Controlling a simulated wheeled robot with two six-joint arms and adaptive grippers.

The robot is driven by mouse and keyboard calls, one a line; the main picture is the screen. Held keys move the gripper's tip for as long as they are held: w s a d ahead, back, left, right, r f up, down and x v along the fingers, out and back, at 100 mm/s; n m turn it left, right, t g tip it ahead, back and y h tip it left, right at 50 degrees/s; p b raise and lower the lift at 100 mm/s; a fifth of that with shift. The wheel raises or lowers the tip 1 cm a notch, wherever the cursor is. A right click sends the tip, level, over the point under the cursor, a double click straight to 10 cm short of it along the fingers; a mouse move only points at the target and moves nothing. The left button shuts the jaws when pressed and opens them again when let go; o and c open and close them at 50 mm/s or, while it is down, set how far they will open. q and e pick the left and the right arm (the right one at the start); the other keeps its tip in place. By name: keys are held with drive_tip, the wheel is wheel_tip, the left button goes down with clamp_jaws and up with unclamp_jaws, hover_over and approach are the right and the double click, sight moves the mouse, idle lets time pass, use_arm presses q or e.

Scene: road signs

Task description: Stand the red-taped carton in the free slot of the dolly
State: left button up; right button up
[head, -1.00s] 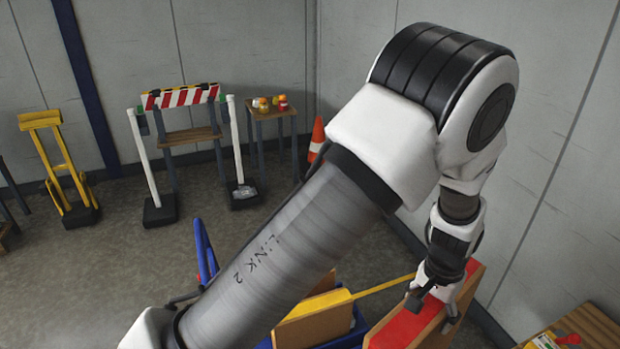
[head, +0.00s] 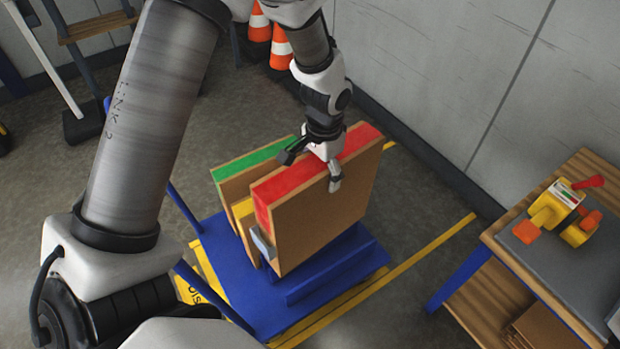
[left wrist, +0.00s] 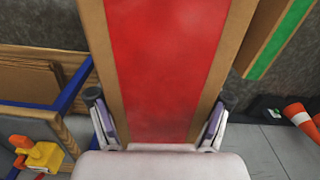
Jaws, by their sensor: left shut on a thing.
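The red-taped carton (head: 325,215) stands on edge, red strip up, at the middle of the head view. My left gripper (head: 312,168) is shut across its top edge, one finger on each broad face. In the left wrist view the carton (left wrist: 165,70) lies between both fingers (left wrist: 160,130). The blue dolly (head: 225,265) is below, with a blue rail along the near side of the carton. I cannot tell whether the carton's bottom touches the deck. My right gripper is out of view.
A wooden table (head: 500,250) with a grey mat and a yellow and orange tool (head: 556,212) stands at the right. Orange cones (head: 281,48) stand by the back wall. Yellow lines mark the floor around the dolly. Floor between dolly and table is clear.

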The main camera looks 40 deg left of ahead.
use_arm(q)
drive_tip(key=shift+m, duration=0.6)
drive_tip(key=f+b, duration=0.5)
drive_tip(key=f, duration=0.1)
drive_tip(key=a+f+b, duration=0.1)
drive_tip(key=f+b, duration=0.5)
drive_tip(key=s+f+b, duration=0.1)
drive_tip(key=f+b, duration=0.5)
drive_tip(key=f, duration=0.1)
drive_tip(key=shift+s+a, duration=0.1)
drive_tip(key=shift+a, duration=0.3)
drive_tip(key=shift+f+b, duration=1.85)
drive_tip(key=shift+f, duration=2.1)
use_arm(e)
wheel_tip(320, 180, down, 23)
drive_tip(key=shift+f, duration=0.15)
use_arm(q)
drive_tip(key=shift+f+b, duration=0.3)
drive_tip(key=shift+f, duration=0.3)
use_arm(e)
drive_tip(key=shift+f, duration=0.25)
use_arm(q)
drive_tip(key=o, duration=1.8)
drive_tip(key=shift+c, duration=0.2)
drive_tip(key=shift+r, duration=0.1)
wheel_tip(320, 180, up, 12)
